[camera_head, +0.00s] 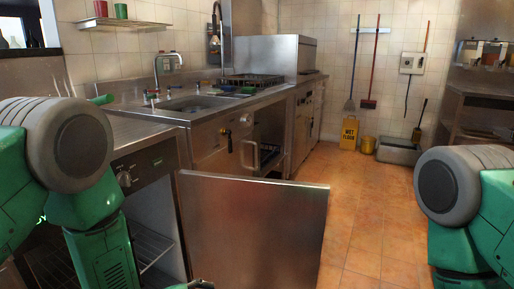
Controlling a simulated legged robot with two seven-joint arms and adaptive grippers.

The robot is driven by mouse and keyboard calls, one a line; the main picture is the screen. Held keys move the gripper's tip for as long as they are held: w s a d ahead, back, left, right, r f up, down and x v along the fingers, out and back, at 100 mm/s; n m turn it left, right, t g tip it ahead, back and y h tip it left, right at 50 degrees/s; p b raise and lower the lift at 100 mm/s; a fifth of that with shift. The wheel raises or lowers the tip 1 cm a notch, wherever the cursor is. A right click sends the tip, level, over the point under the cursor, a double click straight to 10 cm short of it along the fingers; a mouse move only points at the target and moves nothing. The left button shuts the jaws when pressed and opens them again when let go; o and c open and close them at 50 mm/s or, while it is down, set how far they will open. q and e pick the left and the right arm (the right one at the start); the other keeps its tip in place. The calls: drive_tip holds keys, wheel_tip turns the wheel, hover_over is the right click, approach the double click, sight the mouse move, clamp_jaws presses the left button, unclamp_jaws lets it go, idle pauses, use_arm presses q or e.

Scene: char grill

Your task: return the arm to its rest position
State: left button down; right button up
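My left arm (95,215), green with a grey round joint, comes in from the left and bends down out of the bottom edge. A small metallic and green piece (198,284) at the bottom edge, by the open door, may be part of my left gripper; too little shows to tell its fingers. My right arm (480,215) is at the right edge, bent, with its lower part cut off by the frame. My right gripper is out of view. I see nothing held.
A steel cabinet door (255,225) stands open close in front, beside a cabinet with a wire rack (150,247). The counter with a sink (195,104) runs along the left. The tiled floor (365,215) is clear to the right. A yellow wet-floor sign (349,133) stands at the back.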

use_arm(q)
drive_tip(key=s+a+f+n+g+y+p, duration=0.1)
drive_tip(key=s+a+n, duration=0.4)
drive_tip(key=s, duration=0.5)
drive_tip(key=s+a+f+n+g+y+p, duration=0.1)
drive_tip(key=s+a+n+g+y+p, duration=0.3)
drive_tip(key=s, duration=0.7)
drive_tip(key=s+a+f+n+g+y+p, duration=0.1)
drive_tip(key=s+a+n+g+y+p, duration=0.1)
drive_tip(key=s+a+n, duration=0.5)
drive_tip(key=s+n+g+p, duration=0.1)
drive_tip(key=s+g, duration=0.1)
drive_tip(key=s, duration=0.1)
drive_tip(key=shift+s+f+g, duration=0.35)
drive_tip(key=shift+g, duration=0.05)
